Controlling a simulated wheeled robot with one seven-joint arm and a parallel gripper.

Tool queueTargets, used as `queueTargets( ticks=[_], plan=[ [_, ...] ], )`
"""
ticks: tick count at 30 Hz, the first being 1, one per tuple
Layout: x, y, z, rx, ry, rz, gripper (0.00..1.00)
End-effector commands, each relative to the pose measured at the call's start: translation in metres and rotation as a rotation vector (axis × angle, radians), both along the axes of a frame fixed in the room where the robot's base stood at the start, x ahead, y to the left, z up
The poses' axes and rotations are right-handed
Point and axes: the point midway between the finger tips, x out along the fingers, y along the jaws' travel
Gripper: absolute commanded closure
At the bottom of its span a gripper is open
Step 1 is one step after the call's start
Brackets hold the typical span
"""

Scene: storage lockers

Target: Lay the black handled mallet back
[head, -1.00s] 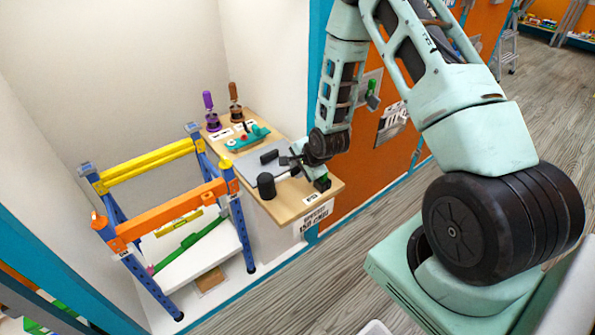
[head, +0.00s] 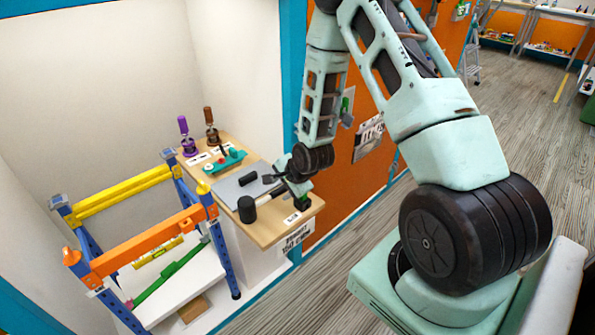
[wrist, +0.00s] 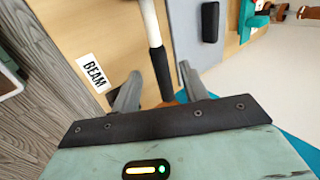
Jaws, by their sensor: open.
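The mallet has a dark head (head: 247,208) near the left front of the wooden shelf top (head: 268,232). Its handle runs right toward my gripper (head: 280,182). In the wrist view the pale shaft (wrist: 150,22) and black grip (wrist: 160,72) appear over the bare wood beside a grey pad (wrist: 184,35). The mallet head is out of that view. My gripper (wrist: 157,88) is open, one finger on each side of the grip's end, with gaps showing between the fingers and the grip. The mallet seems to lie on the wood.
A black block (head: 248,180) rests on the grey pad. A blue-legged frame with orange beam (head: 140,248) stands at left.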

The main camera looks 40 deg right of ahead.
Motion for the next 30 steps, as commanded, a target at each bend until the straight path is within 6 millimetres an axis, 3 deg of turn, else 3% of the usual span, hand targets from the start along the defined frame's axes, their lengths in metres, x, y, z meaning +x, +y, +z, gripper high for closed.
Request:
queueTargets(
  ticks=[6, 15, 30],
  plan=[
    [-0.028, -0.006, 0.046, -0.002, -0.003, -0.002, 0.56],
    [-0.062, -0.008, 0.096, -0.002, -0.002, -0.002, 0.56],
    [-0.074, -0.004, 0.116, -0.006, 0.004, 0.016, 0.56]
  ],
)
